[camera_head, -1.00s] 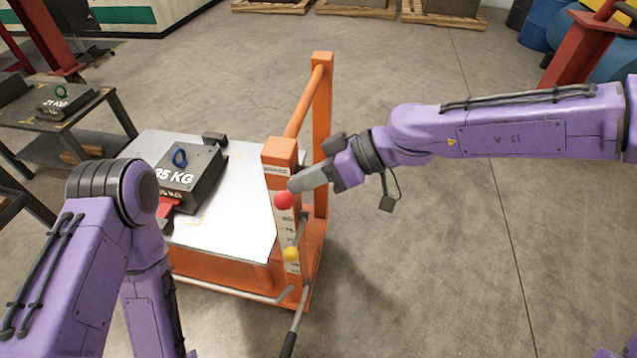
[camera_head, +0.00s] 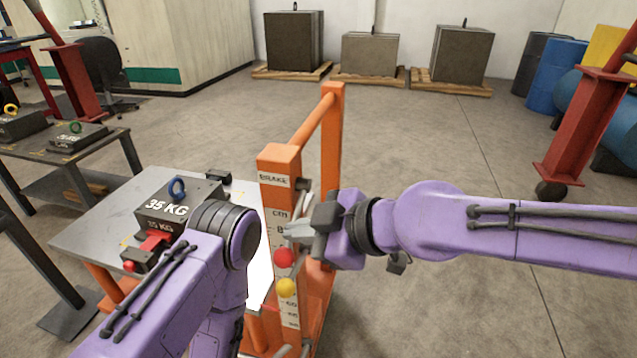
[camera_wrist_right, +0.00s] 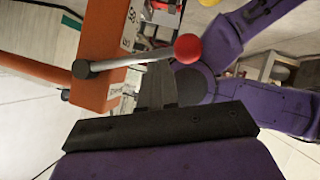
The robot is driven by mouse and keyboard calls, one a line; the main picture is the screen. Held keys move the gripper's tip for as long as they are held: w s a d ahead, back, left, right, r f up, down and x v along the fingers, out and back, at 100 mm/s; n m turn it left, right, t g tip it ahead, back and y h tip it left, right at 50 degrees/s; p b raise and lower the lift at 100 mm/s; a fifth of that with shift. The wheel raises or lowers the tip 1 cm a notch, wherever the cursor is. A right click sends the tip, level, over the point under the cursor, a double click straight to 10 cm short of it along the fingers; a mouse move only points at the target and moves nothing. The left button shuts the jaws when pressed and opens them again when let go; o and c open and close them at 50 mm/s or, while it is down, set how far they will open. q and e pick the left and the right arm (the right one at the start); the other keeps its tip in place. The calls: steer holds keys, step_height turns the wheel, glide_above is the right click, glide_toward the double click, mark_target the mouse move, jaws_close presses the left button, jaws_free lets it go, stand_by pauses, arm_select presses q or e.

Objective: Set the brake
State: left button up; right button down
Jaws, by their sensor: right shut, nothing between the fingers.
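An orange cart has a post (camera_head: 278,172) marked BRAKE near its top. The brake lever ends in a red knob (camera_head: 285,257); its grey rod (camera_wrist_right: 133,60) and red knob (camera_wrist_right: 188,47) show in the right wrist view. My right gripper (camera_head: 294,230) is shut and empty, beside the post just above the red knob; its fingers (camera_wrist_right: 158,88) lie close to the rod. I cannot tell whether they touch. The gripper partly hides the lever in the head view. My left arm covers part of the cart; its gripper is not visible.
A yellow knob (camera_head: 287,287) is just below the red one. A 35 KG weight (camera_head: 170,208) rests on the cart's plate (camera_head: 90,232). A table with weights (camera_head: 70,155) stands left. Red stand (camera_head: 578,130) stands right. Open floor lies behind the cart.

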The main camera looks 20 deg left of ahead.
steer(key=shift+f+b, duration=0.3)
steer(key=shift+b, duration=0.05)
steer(key=shift+d+t, duration=0.1)
steer(key=shift+t, duration=0.3)
steer(key=shift+r, duration=0.1)
steer(key=a+r+p+v, duration=0.1)
steer(key=r+p+v, duration=0.1)
steer(key=v, duration=1)
steer(key=shift+s+r+p, duration=0.3)
steer(key=shift+s+p, duration=0.05)
steer(key=shift+p, duration=0.55)
